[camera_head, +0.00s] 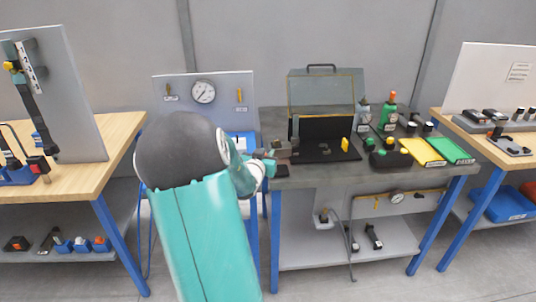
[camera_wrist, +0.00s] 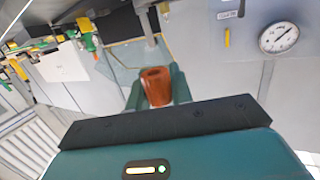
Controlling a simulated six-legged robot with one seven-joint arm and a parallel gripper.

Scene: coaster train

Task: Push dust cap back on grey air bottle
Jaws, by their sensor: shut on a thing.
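My gripper (camera_wrist: 158,90) is shut on an orange-brown hollow cylindrical cap (camera_wrist: 155,80), held between its two teal fingers in the wrist view. It looks like the dust cap. In the head view my gripper (camera_head: 270,158) is at the left front corner of the grey bench, and the cap cannot be made out there. A greyish bottle (camera_head: 364,109) stands toward the back of that bench, right of the open case, apart from my gripper. It may be the grey air bottle. A green bottle with an orange top (camera_head: 390,112) stands beside it.
An open black case (camera_head: 318,137) with a raised lid lies between my gripper and the bottles. Yellow (camera_head: 422,150) and green trays (camera_head: 451,150) lie on the right. A gauge panel (camera_head: 204,92) stands behind my arm.

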